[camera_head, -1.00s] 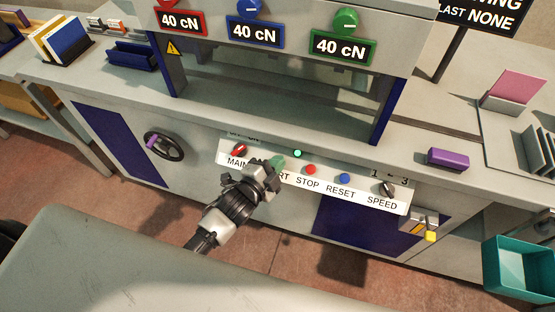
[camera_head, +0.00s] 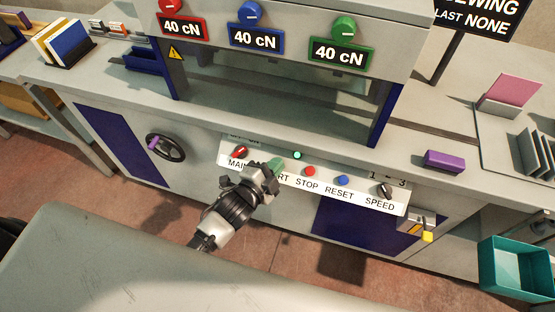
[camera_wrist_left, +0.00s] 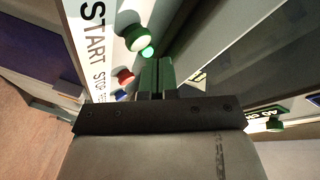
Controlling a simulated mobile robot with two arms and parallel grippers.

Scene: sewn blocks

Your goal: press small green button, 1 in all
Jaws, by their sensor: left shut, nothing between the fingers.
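The small green START button (camera_head: 277,163) is on the white control strip of the machine front, partly hidden behind my left gripper in the head view. In the left wrist view the green button (camera_wrist_left: 132,37) stands out from the panel beside the word START. My left gripper (camera_head: 268,174) is in front of the strip, over part of the START label. In the left wrist view its fingers (camera_wrist_left: 157,75) are shut and empty. They lie to the right of the button in that picture and look apart from it. My right gripper is in neither view.
The red STOP button (camera_head: 309,171), blue RESET button (camera_head: 342,180) and SPEED knob (camera_head: 385,190) are to the right. The red MAIN switch (camera_head: 240,152) and a handwheel (camera_head: 165,147) are to the left.

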